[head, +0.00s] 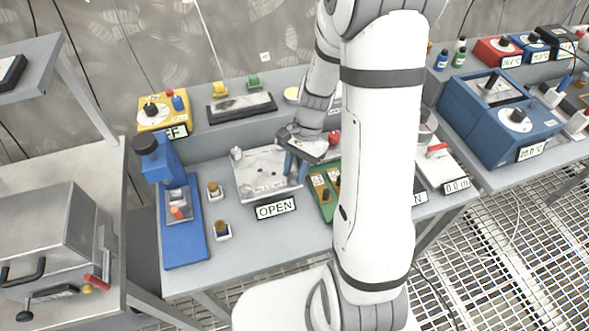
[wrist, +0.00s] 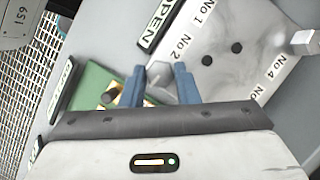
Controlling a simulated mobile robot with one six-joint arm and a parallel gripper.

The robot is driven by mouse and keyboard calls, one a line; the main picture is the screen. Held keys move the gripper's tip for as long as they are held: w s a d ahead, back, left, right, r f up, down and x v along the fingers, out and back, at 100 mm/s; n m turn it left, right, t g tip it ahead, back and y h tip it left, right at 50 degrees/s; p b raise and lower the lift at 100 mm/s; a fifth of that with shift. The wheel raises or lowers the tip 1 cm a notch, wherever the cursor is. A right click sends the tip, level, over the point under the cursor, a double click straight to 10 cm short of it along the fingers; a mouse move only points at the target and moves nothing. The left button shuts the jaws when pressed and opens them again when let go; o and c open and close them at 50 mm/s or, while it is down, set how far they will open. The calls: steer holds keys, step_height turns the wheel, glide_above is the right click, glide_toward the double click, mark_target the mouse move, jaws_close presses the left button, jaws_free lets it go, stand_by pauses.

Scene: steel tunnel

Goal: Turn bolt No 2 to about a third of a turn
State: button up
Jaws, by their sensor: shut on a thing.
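The pale metal plate (head: 262,178) lies on the grey bench; the wrist view shows its surface (wrist: 228,25) with labels No 1, No 2 and No 4 and two dark holes. Bolt No 2 (wrist: 160,72), a grey hexagonal head, sits at the plate's edge beside its label. My gripper (wrist: 160,75) has its two blue fingers shut on this bolt, one on each side. In the head view my gripper (head: 296,168) is at the plate's right edge, and my arm hides the bolt. How far the bolt is turned I cannot tell.
A standing bolt (wrist: 303,42) rises near label No 4. An OPEN sign (head: 275,208) stands before the plate. A green board with knobs (head: 324,194) is close on the right. A blue press (head: 185,225) and two small posts stand left.

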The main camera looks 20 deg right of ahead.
steer(key=shift+s+d+m+t+y, duration=0.15)
steer(key=shift+m+t, duration=0.25)
steer(key=shift+m, duration=0.7)
steer(key=shift+a+m+t+y, duration=0.1)
steer(key=shift+m+t+y, duration=0.25)
steer(key=shift+m, duration=0.75)
steer(key=o, duration=1)
steer(key=shift+r, duration=0.1)
steer(key=v, duration=0.7)
steer(key=shift+d+r, duration=0.1)
steer(key=shift+r, duration=0.25)
